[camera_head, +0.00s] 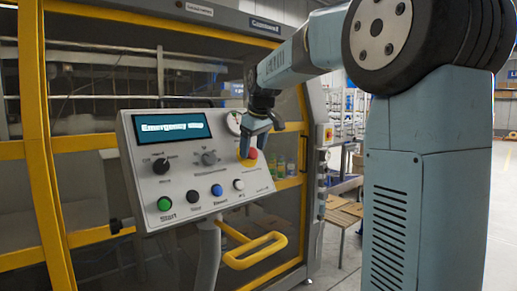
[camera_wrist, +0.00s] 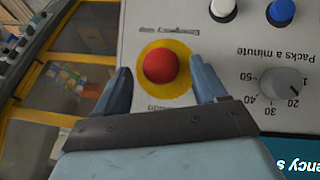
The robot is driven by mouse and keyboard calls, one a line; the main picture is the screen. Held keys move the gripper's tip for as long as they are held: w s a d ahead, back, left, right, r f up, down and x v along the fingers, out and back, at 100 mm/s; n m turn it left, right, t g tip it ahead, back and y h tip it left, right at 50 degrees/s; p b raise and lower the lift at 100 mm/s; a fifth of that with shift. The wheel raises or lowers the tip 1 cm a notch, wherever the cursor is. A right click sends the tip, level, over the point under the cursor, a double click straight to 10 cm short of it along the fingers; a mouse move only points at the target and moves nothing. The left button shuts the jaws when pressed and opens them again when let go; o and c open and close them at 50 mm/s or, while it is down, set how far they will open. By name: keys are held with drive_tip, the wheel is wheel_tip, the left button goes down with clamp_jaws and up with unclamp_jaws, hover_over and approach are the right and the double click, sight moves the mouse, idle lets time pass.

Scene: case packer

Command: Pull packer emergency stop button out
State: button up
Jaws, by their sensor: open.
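The emergency stop button (camera_wrist: 160,65) is a red round knob on a yellow disc, on the grey control panel (camera_wrist: 200,45). In the wrist view my gripper (camera_wrist: 165,77) is open, with one blue-grey finger on each side of the button; I cannot tell whether they touch it. In the head view my gripper (camera_head: 256,140) is at the right side of the panel, and the red button (camera_head: 252,154) shows just beside its fingers. The panel's screen (camera_head: 172,127) reads "Emergency stop".
The panel also has a green start button (camera_head: 165,203), black, blue (camera_head: 217,190) and white buttons, and dials. A yellow handle (camera_head: 255,250) sticks out below it. The yellow-framed machine with clear doors stands behind.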

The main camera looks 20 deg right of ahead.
drive_tip(key=shift+w+f, duration=0.2)
drive_tip(key=shift+f, duration=0.2)
